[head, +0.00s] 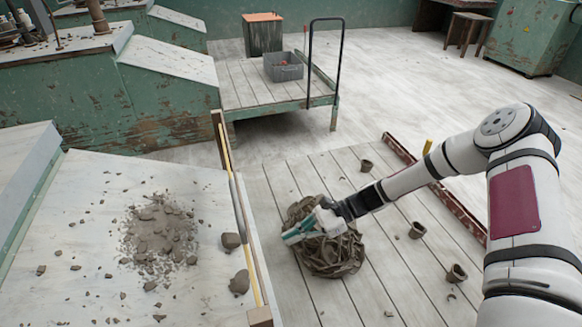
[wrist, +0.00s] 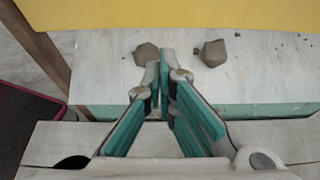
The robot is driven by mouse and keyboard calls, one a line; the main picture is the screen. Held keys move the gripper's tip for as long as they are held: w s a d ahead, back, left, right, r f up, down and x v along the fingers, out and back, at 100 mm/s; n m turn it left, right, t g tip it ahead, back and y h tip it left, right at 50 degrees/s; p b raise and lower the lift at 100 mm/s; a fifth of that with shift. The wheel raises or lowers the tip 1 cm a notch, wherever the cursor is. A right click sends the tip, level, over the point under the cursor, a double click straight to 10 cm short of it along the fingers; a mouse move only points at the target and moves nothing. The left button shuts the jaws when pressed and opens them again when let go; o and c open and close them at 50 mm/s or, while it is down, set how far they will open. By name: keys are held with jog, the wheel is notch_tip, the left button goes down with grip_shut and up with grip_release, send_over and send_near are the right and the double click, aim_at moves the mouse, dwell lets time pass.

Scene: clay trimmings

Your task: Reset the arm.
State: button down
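My gripper (head: 288,236) is at the end of my white arm, which reaches in from the right in the head view. It is in front of a grey-brown heap of clay trimmings (head: 338,262) on the planked surface; whether it touches the heap cannot be told. In the wrist view, the teal-padded fingers of my gripper (wrist: 160,78) draw together to a narrow V at the tips. They look shut, with nothing seen between them.
Clay cups (head: 417,230) stand on the planks right of the heap. Clay crumbs (head: 160,237) cover a pale table to the left, behind a yellow-edged rail (head: 249,240). Two clay lumps (wrist: 213,53) show beyond the fingers. A cart holds a grey crate (head: 283,72). Open floor lies behind.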

jog(key=s+d+r+n+h, duration=0.3)
jog(key=s+d+r, duration=0.1)
jog(key=r, duration=0.4)
jog(key=s+d+r+n+h, duration=0.4)
jog(key=s+r, duration=0.1)
jog(key=r, duration=0.4)
jog(key=s+d+r+n+h, duration=0.3)
jog(key=s+d+r, duration=0.1)
jog(key=r, duration=0.4)
jog(key=s+d+r+n+t+h, duration=0.2)
jog(key=s+d+r, duration=0.15)
jog(key=s, duration=0.55)
jog(key=s+d+r+n+t+h, duration=0.1)
jog(key=s+d+r+n+t, duration=0.3)
jog(key=s, duration=0.5)
notch_tip(320, 180, up, 22)
jog(key=a+m+t+p, duration=0.1)
jog(key=t+p, duration=0.1)
jog(key=p, duration=1.8)
jog(key=shift+a+r, duration=0.15)
jog(key=shift+r, duration=0.1)
